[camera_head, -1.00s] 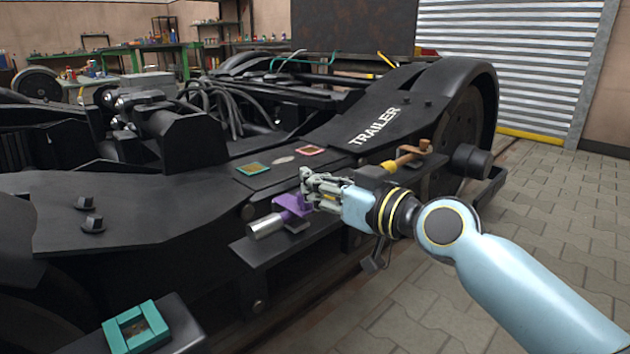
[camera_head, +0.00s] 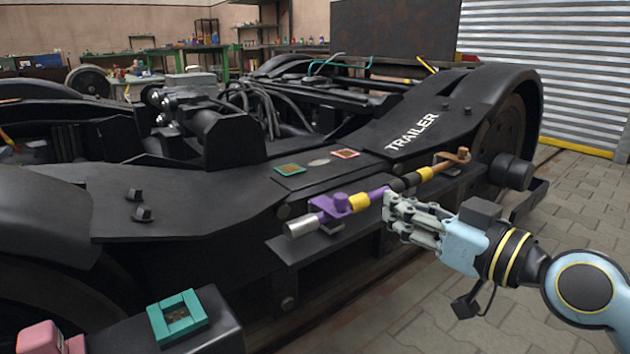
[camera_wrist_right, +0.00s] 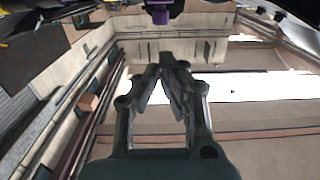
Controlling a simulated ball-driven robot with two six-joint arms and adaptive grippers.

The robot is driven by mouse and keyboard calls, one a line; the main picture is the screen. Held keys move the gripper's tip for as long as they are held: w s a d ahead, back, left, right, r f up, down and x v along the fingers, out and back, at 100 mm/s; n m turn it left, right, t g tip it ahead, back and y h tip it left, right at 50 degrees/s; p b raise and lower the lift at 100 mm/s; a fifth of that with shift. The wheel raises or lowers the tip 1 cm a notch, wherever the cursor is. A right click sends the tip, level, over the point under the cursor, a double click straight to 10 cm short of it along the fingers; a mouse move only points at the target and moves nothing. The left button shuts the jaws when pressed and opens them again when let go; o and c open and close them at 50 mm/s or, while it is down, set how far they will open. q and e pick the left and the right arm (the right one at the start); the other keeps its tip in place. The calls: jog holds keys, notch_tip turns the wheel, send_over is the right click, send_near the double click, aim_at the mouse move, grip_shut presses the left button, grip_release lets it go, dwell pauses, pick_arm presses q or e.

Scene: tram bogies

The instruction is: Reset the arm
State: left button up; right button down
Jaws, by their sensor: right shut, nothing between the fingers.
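My right gripper (camera_head: 394,212) is shut and empty. It is beside the black shelf on the side of the trailer bogie (camera_head: 200,225), close to a purple, yellow and black tool (camera_head: 340,204) with a silver end lying on that shelf. Whether the fingertips touch the tool cannot be told in the head view. In the right wrist view the closed fingers (camera_wrist_right: 166,62) meet with nothing between them, and a purple part (camera_wrist_right: 160,12) shows at the top edge. My left gripper is not in view.
A teal square frame (camera_head: 178,318) and a pink block (camera_head: 45,340) are at the front left. A green chip (camera_head: 289,170) and a red chip (camera_head: 345,154) lie on the bogie. The paved floor (camera_head: 400,320) at the right is clear.

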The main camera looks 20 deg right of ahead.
jog(key=s+a+f+m+g+h, duration=0.25)
jog(key=s+f+g, duration=0.25)
jog(key=s+f, duration=1.1)
pick_arm(q)
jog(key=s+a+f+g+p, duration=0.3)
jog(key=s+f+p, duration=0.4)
jog(key=p, duration=0.8)
pick_arm(e)
jog(key=s+d+f+g+h, duration=0.2)
jog(key=s+d+f+g, duration=0.1)
jog(key=s+f, duration=0.3)
jog(key=s+d+f+g+h, duration=0.25)
jog(key=s+f, duration=0.25)
jog(key=s, duration=0.3)
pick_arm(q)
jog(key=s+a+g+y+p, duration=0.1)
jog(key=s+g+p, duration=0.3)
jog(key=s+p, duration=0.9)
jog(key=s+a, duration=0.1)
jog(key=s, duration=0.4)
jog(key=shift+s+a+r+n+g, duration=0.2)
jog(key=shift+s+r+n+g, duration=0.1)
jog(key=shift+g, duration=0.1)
pick_arm(e)
jog(key=s+d+g, duration=0.2)
jog(key=s+g, duration=0.3)
jog(key=s, duration=1.3)
jog(key=shift+d+m+g, duration=0.2)
jog(key=shift+m+g, duration=0.15)
jog(key=shift+m, duration=0.1)
